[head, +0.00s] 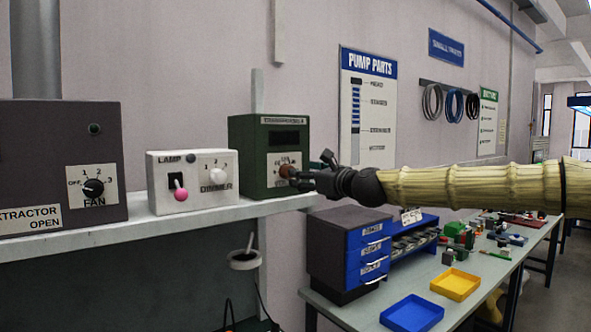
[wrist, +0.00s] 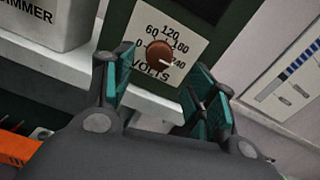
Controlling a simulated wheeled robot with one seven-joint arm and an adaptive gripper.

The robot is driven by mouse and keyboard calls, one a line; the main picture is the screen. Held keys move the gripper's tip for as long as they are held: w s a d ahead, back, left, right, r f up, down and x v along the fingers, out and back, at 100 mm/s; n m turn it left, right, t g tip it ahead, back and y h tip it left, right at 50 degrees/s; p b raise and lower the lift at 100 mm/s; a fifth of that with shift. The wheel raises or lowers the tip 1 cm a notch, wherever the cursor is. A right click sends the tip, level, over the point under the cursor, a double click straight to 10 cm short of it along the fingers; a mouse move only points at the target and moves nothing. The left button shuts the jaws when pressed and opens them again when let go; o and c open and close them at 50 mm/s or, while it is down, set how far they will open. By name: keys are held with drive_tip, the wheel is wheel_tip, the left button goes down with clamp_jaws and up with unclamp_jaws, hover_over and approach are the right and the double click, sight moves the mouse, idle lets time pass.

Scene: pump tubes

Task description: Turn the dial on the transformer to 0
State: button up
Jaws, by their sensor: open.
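The transformer (head: 252,153) is a dark green box on the wall shelf in the head view. Its brown round dial (wrist: 159,52) sits on a white plate (wrist: 150,20) marked 0, 60, 120, 180, 240 and VOLTS in the wrist view. A small pale mark on the dial points toward 240. My gripper (wrist: 166,62) is open, its teal-padded fingers to either side of the dial in the wrist view; I cannot tell whether they touch it. In the head view my gripper (head: 305,175) reaches the transformer's front from the right and partly covers the plate.
The lamp dimmer box (head: 193,181) with a pink-tipped switch stands left of the transformer, and the fan control box (head: 60,150) farther left. Below right is a bench with a blue drawer unit (head: 365,260), a yellow tray (head: 455,284) and a blue tray (head: 412,314).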

drive_tip(key=shift+p+x, duration=0.9)
drive_tip(key=shift+x, duration=1.85)
drive_tip(key=shift+f, duration=0.15)
drive_tip(key=c, duration=1)
